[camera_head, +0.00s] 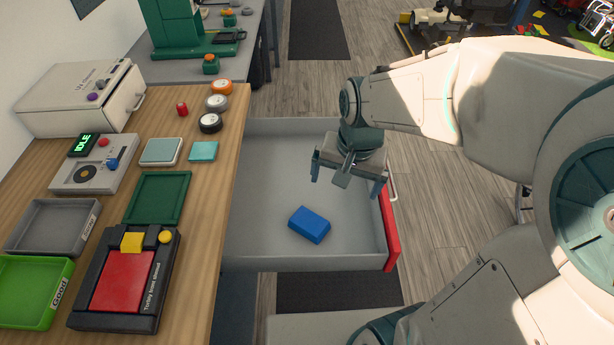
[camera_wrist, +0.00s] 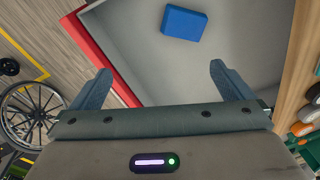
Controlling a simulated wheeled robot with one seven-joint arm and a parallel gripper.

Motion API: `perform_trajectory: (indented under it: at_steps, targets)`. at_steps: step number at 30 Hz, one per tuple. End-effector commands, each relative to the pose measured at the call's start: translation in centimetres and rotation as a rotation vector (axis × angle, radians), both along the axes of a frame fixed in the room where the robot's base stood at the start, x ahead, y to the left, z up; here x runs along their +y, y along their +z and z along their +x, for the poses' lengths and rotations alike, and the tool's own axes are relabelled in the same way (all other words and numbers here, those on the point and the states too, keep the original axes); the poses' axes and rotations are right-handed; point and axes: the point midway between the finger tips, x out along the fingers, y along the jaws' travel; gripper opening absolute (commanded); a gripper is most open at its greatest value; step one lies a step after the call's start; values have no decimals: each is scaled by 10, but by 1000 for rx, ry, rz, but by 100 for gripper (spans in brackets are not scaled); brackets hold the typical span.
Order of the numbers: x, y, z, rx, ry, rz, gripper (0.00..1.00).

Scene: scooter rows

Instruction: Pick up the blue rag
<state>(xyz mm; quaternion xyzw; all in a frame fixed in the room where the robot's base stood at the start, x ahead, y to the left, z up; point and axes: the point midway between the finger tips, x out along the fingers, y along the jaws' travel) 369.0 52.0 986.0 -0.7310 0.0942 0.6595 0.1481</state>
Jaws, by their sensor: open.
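The blue rag (camera_head: 309,225) is a folded, block-like blue piece lying on the floor of an open grey drawer (camera_head: 262,190) with a red front. It also shows in the wrist view (camera_wrist: 182,23), near the top, beyond my fingertips. My gripper (camera_head: 346,190) is over the right part of the drawer, up and to the right of the rag in the head view. Its two fingers are spread in the wrist view (camera_wrist: 160,80), with nothing between them. The rag is fully visible and apart from the gripper.
The drawer's red front (camera_head: 390,225) and grey walls surround the rag. A wooden table (camera_head: 205,200) at the left holds a green tray (camera_head: 158,198), a black device with a red plate (camera_head: 122,282), and several wheels. Wooden floor lies to the right.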

Motion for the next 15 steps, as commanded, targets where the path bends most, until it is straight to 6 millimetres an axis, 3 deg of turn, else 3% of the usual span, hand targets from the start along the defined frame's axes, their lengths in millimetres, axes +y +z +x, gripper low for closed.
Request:
perform_trajectory:
  at_steps: [6, 15]
  targets:
    - [40, -41, 36, 91, -198, -12, 100]
    - [64, -73, 52, 123, -327, -38, 100]
